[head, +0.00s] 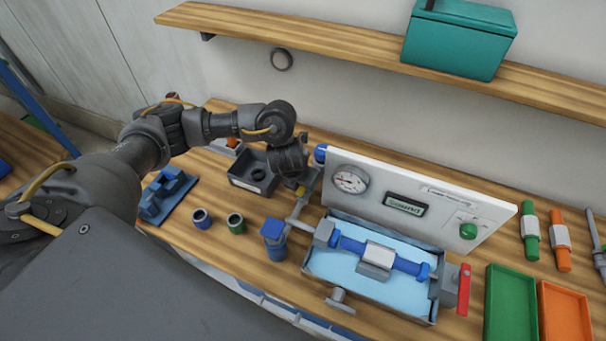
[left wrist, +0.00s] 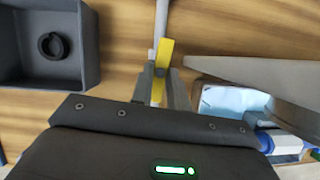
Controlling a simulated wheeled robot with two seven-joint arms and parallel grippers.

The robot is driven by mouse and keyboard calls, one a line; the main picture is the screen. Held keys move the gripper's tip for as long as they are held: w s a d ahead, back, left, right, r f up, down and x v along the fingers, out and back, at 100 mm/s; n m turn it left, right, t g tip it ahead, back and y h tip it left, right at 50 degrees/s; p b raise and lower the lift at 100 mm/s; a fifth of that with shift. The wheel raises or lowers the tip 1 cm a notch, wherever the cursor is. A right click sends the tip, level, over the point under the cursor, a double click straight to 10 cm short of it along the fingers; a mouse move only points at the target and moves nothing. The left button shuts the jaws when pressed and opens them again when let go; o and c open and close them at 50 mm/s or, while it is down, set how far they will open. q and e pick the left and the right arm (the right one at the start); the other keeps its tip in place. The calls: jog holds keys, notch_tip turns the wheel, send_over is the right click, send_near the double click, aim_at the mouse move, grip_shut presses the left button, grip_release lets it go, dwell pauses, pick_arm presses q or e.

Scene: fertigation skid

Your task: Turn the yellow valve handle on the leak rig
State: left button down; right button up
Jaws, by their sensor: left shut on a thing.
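The yellow valve handle (head: 300,191) shows as a small patch below my left gripper, left of the leak rig's white panel (head: 400,205). In the left wrist view the yellow handle (left wrist: 164,52) stands between the grey fingertips of my left gripper (left wrist: 159,84), which is shut on it. A grey pipe (left wrist: 161,20) runs from the handle toward the top. In the head view the left gripper (head: 304,184) reaches down at the handle, and its dark body hides part of the valve. My right gripper is in neither view.
A grey bin (head: 240,183) with a black ring inside stands left of the valve. The water tray (head: 316,268) holds a blue pipe. A blue-capped fitting (head: 274,240) stands in front. Green (head: 510,315) and orange trays are at right; a shelf (head: 340,47) runs above.

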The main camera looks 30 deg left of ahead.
pick_arm(q)
jog(key=shift+r+n+y+p, duration=0.1)
jog(key=shift+n+y+p, duration=0.3)
jog(key=shift+n+p, duration=0.35)
jog(key=c, duration=1.4)
grip_release()
jog(key=shift+o, duration=0.2)
jog(key=shift+s+r, duration=0.1)
jog(key=shift+r, duration=0.3)
jog(key=p+v, duration=0.4)
jog(key=v, duration=0.5)
jog(key=shift+s+r, duration=0.2)
jog(key=shift+r, duration=0.15)
